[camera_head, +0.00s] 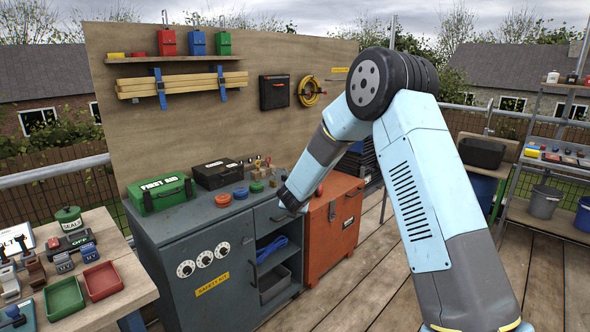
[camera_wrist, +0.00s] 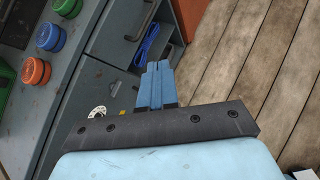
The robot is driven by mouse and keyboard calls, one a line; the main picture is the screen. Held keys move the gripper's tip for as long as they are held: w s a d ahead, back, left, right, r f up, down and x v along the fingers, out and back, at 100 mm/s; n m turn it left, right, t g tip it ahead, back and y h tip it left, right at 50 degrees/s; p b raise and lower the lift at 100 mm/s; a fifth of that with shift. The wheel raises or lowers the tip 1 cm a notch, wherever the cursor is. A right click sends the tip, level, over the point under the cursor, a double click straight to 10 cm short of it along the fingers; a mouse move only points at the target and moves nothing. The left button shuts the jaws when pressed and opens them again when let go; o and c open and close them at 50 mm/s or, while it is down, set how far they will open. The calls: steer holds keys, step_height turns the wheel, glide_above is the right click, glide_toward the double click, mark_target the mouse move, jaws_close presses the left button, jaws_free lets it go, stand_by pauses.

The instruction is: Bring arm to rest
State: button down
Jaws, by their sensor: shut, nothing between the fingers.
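My light-blue arm rises from the bottom right of the head view, bends at a dark round joint and reaches down to the left. My gripper (camera_head: 291,209) is at its far end, in front of the grey cabinet (camera_head: 190,250) near its drawer. In the wrist view the blue fingers of my gripper (camera_wrist: 154,68) lie close together with nothing between them. They point towards the cabinet front and its open shelf. How far the fingertips are from the drawer is hard to tell.
An orange cabinet (camera_head: 331,222) stands right of the grey one. A green first aid box (camera_head: 162,194), a black case (camera_head: 217,174) and coloured knobs stand on the grey top. A table (camera_head: 110,300) with red and green trays is at the left. Wooden decking (camera_head: 375,275) is clear.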

steer(key=s+d+r+m+g+h, duration=0.1)
steer(key=s+d+r+m+h, duration=0.1)
steer(key=s+d+r+m, duration=0.6)
steer(key=s+d+r+m+h, duration=0.3)
steer(key=s+d+r+m, duration=0.15)
steer(key=d+r, duration=0.7)
steer(key=s+d+r+m+g, duration=0.1)
steer(key=s+d+r+m, duration=0.3)
steer(key=s, duration=0.4)
steer(key=s+d+r+m+g, duration=0.1)
steer(key=s+d+r+m, duration=0.2)
steer(key=s+m, duration=0.35)
steer(key=s+a+m+g+y, duration=0.1)
steer(key=s+m+y, duration=0.4)
steer(key=s, duration=1.8)
steer(key=a+m, duration=0.1)
steer(key=m, duration=0.4)
steer(key=shift+s, duration=0.1)
